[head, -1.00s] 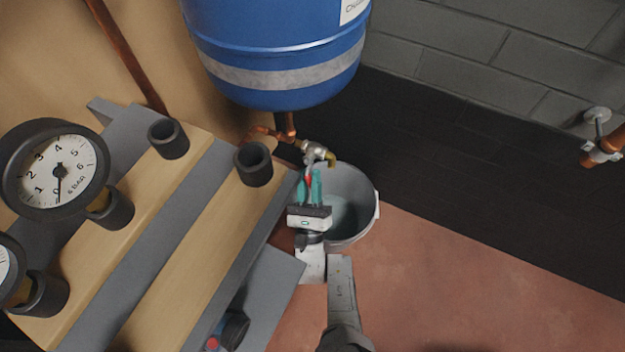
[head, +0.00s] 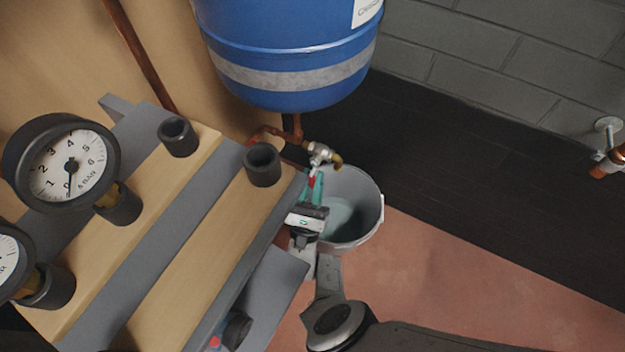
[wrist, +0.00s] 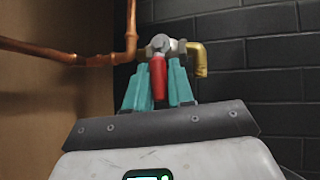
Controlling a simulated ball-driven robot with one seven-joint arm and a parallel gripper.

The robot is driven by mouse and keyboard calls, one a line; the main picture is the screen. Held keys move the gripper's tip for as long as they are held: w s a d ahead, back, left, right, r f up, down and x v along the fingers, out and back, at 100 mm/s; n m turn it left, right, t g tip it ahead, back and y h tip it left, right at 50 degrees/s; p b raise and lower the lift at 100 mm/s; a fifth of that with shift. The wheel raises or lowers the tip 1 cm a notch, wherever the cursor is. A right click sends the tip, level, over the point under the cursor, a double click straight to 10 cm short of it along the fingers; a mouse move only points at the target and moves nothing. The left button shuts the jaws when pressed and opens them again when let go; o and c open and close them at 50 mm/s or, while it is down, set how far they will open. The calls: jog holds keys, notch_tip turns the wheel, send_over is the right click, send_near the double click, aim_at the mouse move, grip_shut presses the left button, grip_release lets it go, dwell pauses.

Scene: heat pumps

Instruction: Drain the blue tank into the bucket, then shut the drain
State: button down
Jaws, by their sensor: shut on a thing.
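The blue tank (head: 290,55) with a grey band hangs at the top of the head view. Below it, a copper pipe leads to a drain valve (head: 318,153) with a brass spout; the valve also shows in the wrist view (wrist: 163,46). Its red handle (wrist: 158,78) points toward my gripper (wrist: 157,88). My gripper's teal fingers are shut on the red handle, one on each side. In the head view my gripper (head: 312,185) is over the near left rim of the bucket (head: 365,215). The grey bucket stands under the spout and has some liquid in it.
A wood and grey panel with black pipe stubs (head: 262,165) and a pressure gauge (head: 70,165) fills the left, close to my gripper. A brick wall (head: 480,70) stands behind. The reddish floor (head: 450,280) right of the bucket is clear.

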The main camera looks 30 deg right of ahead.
jog(key=shift+a+f, duration=0.1)
jog(key=c, duration=1.1)
grip_release()
jog(key=shift+s+n+t+y, duration=0.2)
jog(key=shift+n+t+y, duration=0.2)
jog(key=shift+n+y, duration=0.45)
